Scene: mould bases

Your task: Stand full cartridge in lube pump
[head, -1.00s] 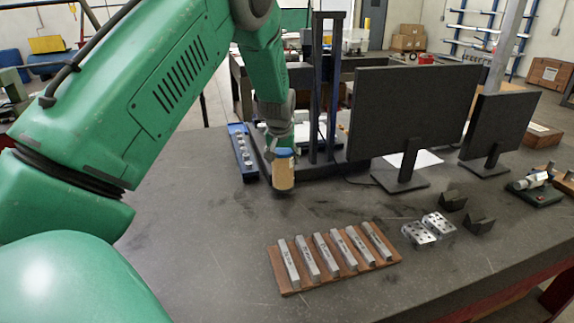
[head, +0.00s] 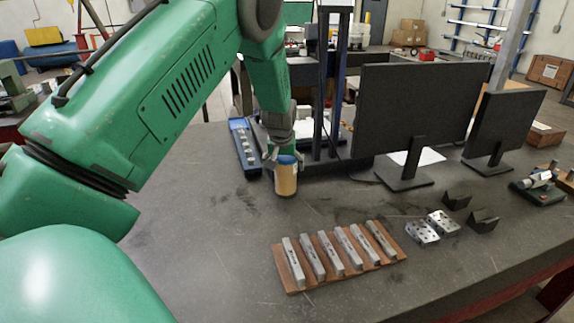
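The cartridge (head: 286,181) is a tan cylinder with a blue top. It is upright, left of centre in the head view, over the dark bench. My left gripper (head: 284,158) comes down from above with its fingers at the blue top, and it appears shut on the cartridge. Whether the cartridge's bottom touches the bench is hard to tell. My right gripper is out of view. I cannot clearly make out the lube pump; the area behind the cartridge is partly hidden by my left arm and gripper.
A wooden board with several steel bars (head: 338,254) lies in front. A blue tray (head: 239,128) stands left of the gripper, and a dark upright frame (head: 324,85) behind it. Two black monitors (head: 418,110), drilled metal blocks (head: 423,233) and V-blocks are at right.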

